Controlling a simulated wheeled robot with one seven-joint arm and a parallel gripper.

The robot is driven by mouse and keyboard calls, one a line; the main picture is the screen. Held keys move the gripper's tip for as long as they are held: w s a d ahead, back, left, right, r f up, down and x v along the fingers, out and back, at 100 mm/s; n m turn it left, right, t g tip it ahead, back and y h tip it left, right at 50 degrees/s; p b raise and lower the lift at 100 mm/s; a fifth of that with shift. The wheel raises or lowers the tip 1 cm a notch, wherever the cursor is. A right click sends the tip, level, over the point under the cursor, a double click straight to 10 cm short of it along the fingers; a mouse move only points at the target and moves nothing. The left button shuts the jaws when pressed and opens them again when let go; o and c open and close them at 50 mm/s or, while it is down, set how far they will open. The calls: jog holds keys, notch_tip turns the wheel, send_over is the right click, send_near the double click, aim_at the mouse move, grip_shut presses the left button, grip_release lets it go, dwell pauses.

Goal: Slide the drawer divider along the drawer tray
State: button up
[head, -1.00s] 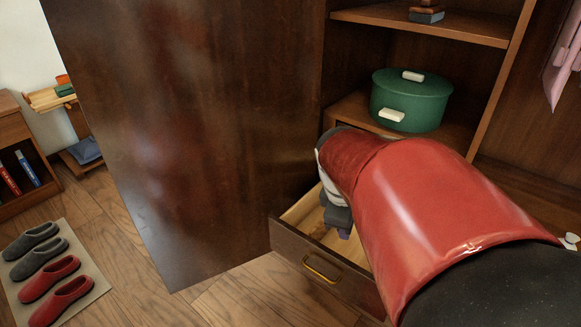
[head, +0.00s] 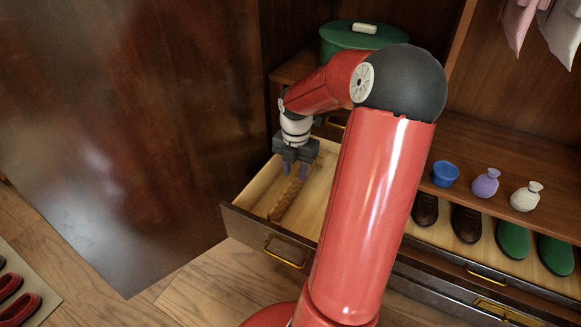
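The drawer tray (head: 247,205) is pulled out of the armoire, with a dark front and a pale wooden inside. The drawer divider (head: 285,201) is a brown wooden strip standing in it, running from near the front toward the back. My gripper (head: 295,171) points down over the drawer, at the far end of the divider. Its two purplish fingers are apart, with a gap between them. I cannot tell whether they touch the divider. My arm hides the drawer's right part.
A large dark door panel (head: 130,130) stands open at left.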

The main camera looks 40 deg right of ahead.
aim_at(295, 196)
jog(key=shift+f+b, duration=1.25)
jog(key=shift+f, duration=2.6)
grip_shut()
